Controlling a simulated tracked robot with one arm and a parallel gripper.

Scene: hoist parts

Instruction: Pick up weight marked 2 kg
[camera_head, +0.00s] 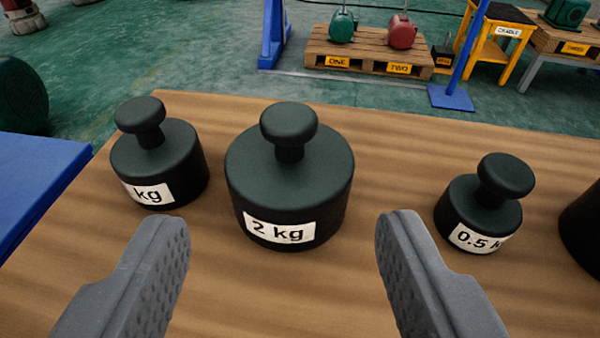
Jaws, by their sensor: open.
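The weight marked 2 kg (288,185) stands upright on the wooden table top, near the middle of the view. It is a dark cylinder with a round knob on a short neck and a white label facing me. My gripper (284,235) is open and empty, with one grey finger at the lower left and the other at the lower right. The weight stands beyond the fingertips, in line with the gap between them. I cannot tell whether the tips reach beside it.
A smaller weight with a partly legible "kg" label (160,165) stands left of it. A 0.5 kg weight (480,210) stands to the right. Another dark object (585,230) is cut off at the right edge. The wooden table (390,160) is bare between them. A pallet (365,55) stands beyond.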

